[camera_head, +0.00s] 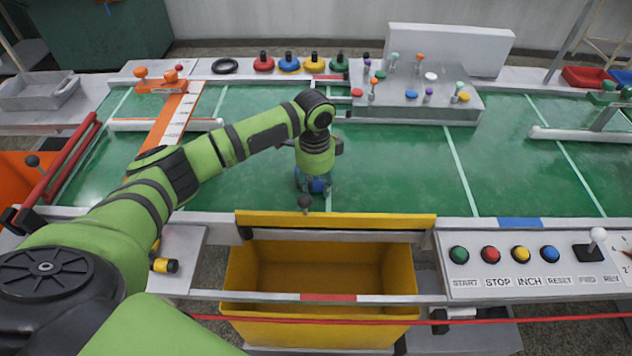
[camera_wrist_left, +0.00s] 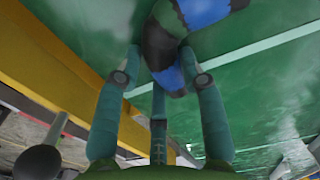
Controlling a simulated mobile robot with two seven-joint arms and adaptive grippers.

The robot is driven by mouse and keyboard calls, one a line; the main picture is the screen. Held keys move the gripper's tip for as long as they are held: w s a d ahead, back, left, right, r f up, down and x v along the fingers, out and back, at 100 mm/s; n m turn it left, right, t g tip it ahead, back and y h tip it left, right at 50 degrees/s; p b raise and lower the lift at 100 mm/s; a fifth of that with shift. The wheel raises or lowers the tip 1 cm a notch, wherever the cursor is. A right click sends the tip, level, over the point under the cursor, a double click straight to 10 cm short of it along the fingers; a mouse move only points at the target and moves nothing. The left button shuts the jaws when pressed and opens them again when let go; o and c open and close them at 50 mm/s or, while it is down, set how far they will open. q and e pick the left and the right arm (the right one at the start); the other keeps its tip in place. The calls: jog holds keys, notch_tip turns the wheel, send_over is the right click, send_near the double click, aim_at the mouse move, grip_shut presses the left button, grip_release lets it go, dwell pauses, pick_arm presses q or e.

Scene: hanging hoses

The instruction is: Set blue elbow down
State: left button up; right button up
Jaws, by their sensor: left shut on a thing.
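The blue elbow (camera_head: 318,186) shows below my left gripper (camera_head: 313,176) in the head view, low over the green belt near its front edge, and the hand partly hides it. In the left wrist view the elbow (camera_wrist_left: 202,10), blue with dark parts, lies between the fingers of my left gripper (camera_wrist_left: 160,60), which is shut on it. I cannot tell whether the elbow touches the belt. My right gripper is not in view.
The green belt (camera_head: 390,170) is clear around the hand. A yellow bin (camera_head: 320,270) with a raised yellow flap stands in front. A grey fixture block (camera_head: 425,105) with coloured pegs stands behind right, an orange bar (camera_head: 165,125) to the left, and a button panel (camera_head: 540,268) front right.

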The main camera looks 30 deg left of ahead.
aim_at(315, 185)
pick_arm(q)
jog(key=o, duration=1.2)
jog(key=shift+c, duration=0.2)
notch_tip(315, 185, up, 12)
jog(key=shift+r, duration=0.1)
